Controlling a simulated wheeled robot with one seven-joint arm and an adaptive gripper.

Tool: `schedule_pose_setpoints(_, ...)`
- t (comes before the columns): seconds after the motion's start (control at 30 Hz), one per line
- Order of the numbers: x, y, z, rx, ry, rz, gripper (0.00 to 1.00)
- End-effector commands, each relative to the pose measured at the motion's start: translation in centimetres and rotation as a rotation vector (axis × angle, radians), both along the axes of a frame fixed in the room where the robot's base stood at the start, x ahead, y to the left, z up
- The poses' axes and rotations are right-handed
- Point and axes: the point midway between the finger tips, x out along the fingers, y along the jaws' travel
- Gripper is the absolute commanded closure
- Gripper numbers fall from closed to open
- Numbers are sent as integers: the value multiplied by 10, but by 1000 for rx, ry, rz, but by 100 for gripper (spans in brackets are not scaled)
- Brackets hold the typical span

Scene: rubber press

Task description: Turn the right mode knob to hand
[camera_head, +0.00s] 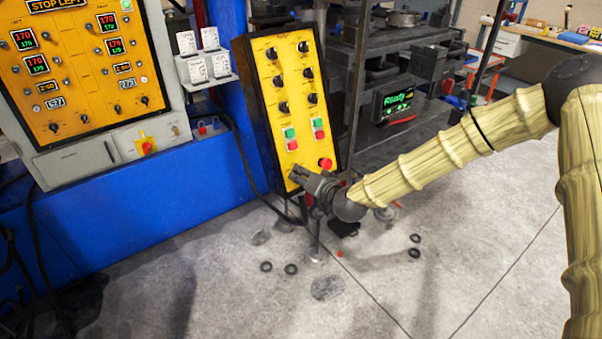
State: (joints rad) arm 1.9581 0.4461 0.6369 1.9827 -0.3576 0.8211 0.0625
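A yellow control panel (263,90) in a dark box stands upright in the middle of the view. It carries two columns of black knobs. The right column has a top knob (303,46), a middle knob (308,73) and a lower knob (313,98). Labels are too small to read, so I cannot tell which is the right mode knob or its setting. My gripper (298,174) is in front of the panel's bottom edge, below the knobs and close to a red round button (325,163). It appears apart from every knob. Its fingers are too small to judge.
Green and red buttons (318,127) sit between the knobs and my gripper. A larger orange panel (75,65) with displays and small knobs is at left. A dark press frame (362,60) with a "Ready" screen (397,101) stands right. Black rings (291,269) lie on the floor.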

Motion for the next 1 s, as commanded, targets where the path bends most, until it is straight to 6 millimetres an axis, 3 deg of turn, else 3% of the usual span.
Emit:
schedule_pose_setpoints(0.43, 8, 5, -3, 0, 0, 0, 69)
schedule_pose_setpoints(0.47, 8, 5, -3, 0, 0, 0, 71)
schedule_pose_setpoints(0.63, 8, 5, -3, 0, 0, 0, 100)
schedule_pose_setpoints(1.0, 8, 6, -4, -36, -27, 17, 100)
